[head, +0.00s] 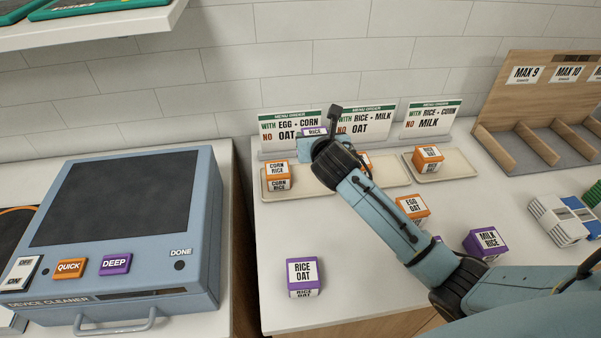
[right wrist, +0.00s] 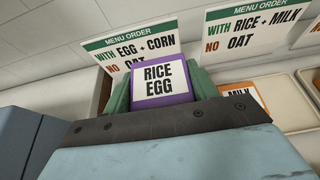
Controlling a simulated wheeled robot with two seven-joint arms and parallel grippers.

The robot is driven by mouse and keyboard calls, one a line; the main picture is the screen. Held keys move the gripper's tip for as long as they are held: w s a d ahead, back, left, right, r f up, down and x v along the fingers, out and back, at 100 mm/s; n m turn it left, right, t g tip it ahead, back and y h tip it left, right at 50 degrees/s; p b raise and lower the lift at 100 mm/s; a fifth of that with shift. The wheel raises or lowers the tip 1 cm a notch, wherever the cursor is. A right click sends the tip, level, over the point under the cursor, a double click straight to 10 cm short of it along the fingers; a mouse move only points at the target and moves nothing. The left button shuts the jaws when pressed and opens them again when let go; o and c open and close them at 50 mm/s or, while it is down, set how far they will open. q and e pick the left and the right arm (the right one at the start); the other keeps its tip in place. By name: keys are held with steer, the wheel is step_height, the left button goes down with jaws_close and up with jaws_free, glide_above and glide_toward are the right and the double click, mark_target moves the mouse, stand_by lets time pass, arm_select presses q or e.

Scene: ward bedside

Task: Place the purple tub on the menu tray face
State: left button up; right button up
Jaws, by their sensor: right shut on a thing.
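My right gripper (head: 318,140) is shut on a purple tub (right wrist: 162,82) labelled RICE EGG, in front of the menu cards. The right tray (head: 457,167) holds an orange tub (head: 428,159). Contact between the held tub and a tray cannot be seen. My left gripper is out of view.
Cards read EGG + CORN, no OAT (head: 289,129); RICE + MILK, no OAT (head: 372,122); RICE + CORN, no MILK (head: 432,118). A purple RICE OAT tub (head: 304,275), orange EGG OAT tub (head: 412,207) and purple MILK RICE tub (head: 486,242) stand nearer. A device cleaner (head: 200,250) is left.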

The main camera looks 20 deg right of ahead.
step_height(320, 180, down, 9)
steer(key=shift+f+b, duration=0.2)
steer(key=shift+b, duration=0.85)
steer(key=shift+f, duration=0.15)
steer(key=o, duration=1.1)
steer(key=shift+f, duration=0.1)
steer(key=shift+r, duration=0.2)
steer(key=shift+s+a+r, duration=0.1)
steer(key=shift+s, duration=0.15)
steer(key=p+v, duration=0.2)
steer(key=v, duration=0.9)
steer(key=shift+s+r, duration=0.2)
